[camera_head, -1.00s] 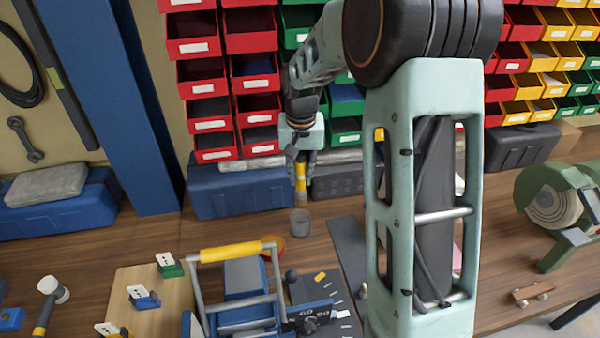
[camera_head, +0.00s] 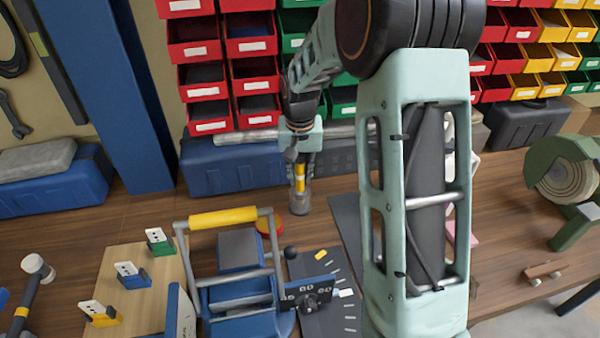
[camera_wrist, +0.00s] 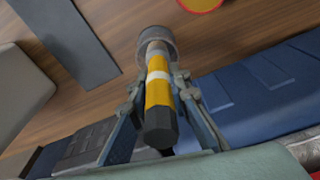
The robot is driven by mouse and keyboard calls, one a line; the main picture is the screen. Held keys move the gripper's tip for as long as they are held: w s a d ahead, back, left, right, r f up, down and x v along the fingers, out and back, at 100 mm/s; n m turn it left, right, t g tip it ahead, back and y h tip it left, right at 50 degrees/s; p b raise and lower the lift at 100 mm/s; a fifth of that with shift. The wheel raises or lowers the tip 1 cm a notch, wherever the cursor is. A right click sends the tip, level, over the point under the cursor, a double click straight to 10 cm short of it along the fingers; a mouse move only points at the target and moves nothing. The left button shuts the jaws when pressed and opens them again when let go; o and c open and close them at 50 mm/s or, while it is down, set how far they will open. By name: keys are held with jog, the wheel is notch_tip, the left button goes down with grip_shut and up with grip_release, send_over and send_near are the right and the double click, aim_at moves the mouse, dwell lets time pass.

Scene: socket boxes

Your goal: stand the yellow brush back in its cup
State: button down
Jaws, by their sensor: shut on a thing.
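The yellow brush (camera_head: 299,182) is upright, with a yellow handle and a pale band. My gripper (camera_head: 301,168) is shut on its handle from above. The grey cup (camera_head: 299,204) stands on the wooden bench, and the brush's lower end is at or inside its mouth. In the wrist view the brush (camera_wrist: 158,92) runs between the two fingers of my gripper (camera_wrist: 160,88), its dark end nearest the camera and its far end inside the round rim of the cup (camera_wrist: 153,36). How deep it sits, I cannot tell.
A blue toolbox (camera_head: 225,166) stands just behind the cup. A blue tool with a yellow-handled frame (camera_head: 222,217) and a red round thing (camera_head: 269,227) lie in front. A dark flat strip (camera_head: 346,220) lies to the right. Red bins (camera_head: 207,116) hang above.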

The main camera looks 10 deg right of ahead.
jog(key=shift+f, duration=0.3)
jog(key=c, duration=1.7)
grip_release()
jog(key=shift+c, duration=0.2)
jog(key=r, duration=0.4)
jog(key=s+r, duration=0.1)
jog(key=r, duration=0.7)
jog(key=shift+s+a, duration=0.1)
jog(key=shift+s, duration=0.15)
jog(key=shift+w, duration=0.1)
